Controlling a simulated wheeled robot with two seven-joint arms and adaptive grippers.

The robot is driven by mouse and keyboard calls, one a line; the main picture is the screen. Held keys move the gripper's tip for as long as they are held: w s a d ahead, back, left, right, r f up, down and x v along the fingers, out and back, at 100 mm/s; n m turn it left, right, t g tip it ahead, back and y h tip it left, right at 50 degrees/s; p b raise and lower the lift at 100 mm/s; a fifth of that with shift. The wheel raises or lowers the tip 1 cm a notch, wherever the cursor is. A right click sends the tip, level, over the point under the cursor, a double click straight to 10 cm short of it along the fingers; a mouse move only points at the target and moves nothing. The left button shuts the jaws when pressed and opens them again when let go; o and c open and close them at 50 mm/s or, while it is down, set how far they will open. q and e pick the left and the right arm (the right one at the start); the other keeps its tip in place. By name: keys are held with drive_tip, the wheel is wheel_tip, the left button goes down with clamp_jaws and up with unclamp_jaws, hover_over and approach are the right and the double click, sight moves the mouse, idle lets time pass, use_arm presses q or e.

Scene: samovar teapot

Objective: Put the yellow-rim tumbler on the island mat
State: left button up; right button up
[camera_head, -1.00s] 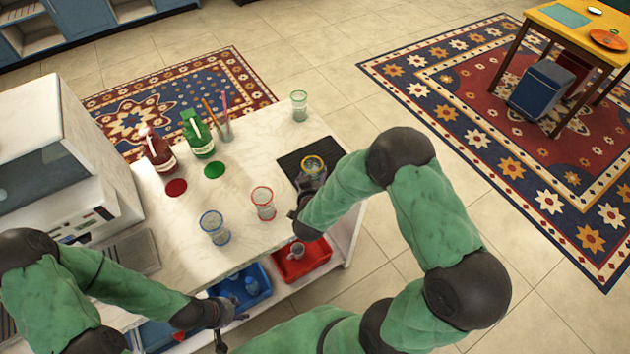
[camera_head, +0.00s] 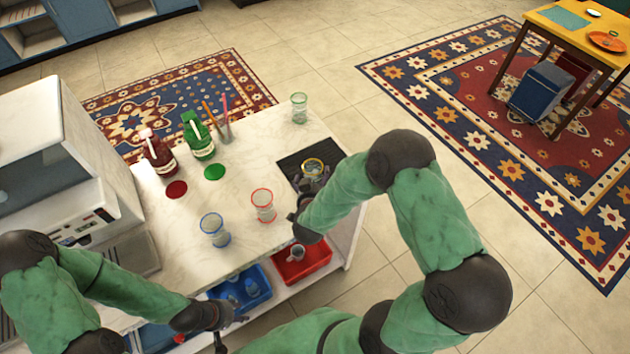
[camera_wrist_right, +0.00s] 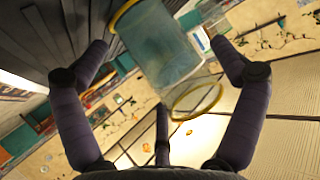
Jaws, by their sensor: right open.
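The yellow-rim tumbler (camera_head: 313,166) stands on the dark mat (camera_head: 291,162) at the right end of the white counter. My right gripper (camera_head: 314,179) is open, close in front of the tumbler. In the right wrist view the tumbler (camera_wrist_right: 160,50) shows between and beyond the spread fingers, with gaps beside it. A second yellow ring (camera_wrist_right: 197,101) shows there below it; I cannot tell what it belongs to. My left gripper (camera_head: 228,328) is open and empty, low by the counter's front edge. Its lower part is partly cut off by my arm.
A red-rim tumbler (camera_head: 263,205), a blue-rim tumbler (camera_head: 214,229) and a green-rim tumbler (camera_head: 299,107) stand on the counter. Red (camera_head: 159,156) and green (camera_head: 198,136) bottles stand at the back. Blue (camera_head: 243,289) and red (camera_head: 302,264) bins sit below the counter.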

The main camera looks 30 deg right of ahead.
use_arm(q)
wheel_tip(320, 180, up, 3)
drive_tip(key=p, duration=0.2)
drive_tip(key=shift+f+p, duration=0.1)
drive_tip(key=shift+p, duration=0.2)
use_arm(e)
drive_tip(key=v, duration=1.1)
drive_tip(key=shift+s+a, duration=0.2)
drive_tip(key=shift+s, duration=0.1)
drive_tip(key=shift+r, duration=0.15)
